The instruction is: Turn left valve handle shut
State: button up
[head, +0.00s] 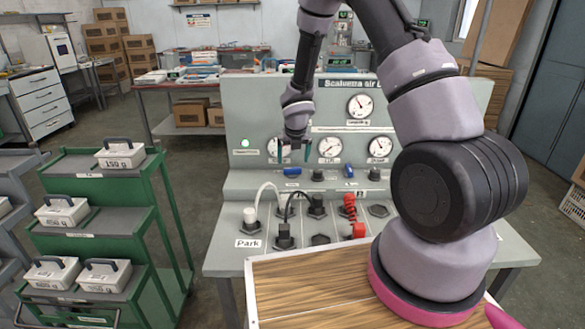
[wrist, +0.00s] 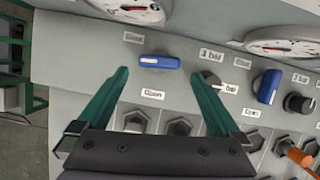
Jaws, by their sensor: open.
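The left valve handle (head: 292,172) is blue with a white stripe on the grey panel, below the leftmost gauge. It also shows in the wrist view (wrist: 160,63), lying crosswise between a small label above and the "Open" label (wrist: 152,94) below. My gripper (head: 293,150) is open, in front of the panel just above the handle in the head view. In the wrist view its green fingers (wrist: 161,75) point at the panel, one tip toward each end of the handle. No contact with the handle shows.
A second blue handle (head: 348,171) stands upright to the right, with a black knob (wrist: 212,80) between the two. Gauges (head: 330,147) sit above. Hoses and plugs (head: 284,240) stand on the sloped front below. A green cart (head: 135,185) is at the left.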

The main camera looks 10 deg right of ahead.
aim_at(292, 168)
jog(key=shift+x, duration=2.9)
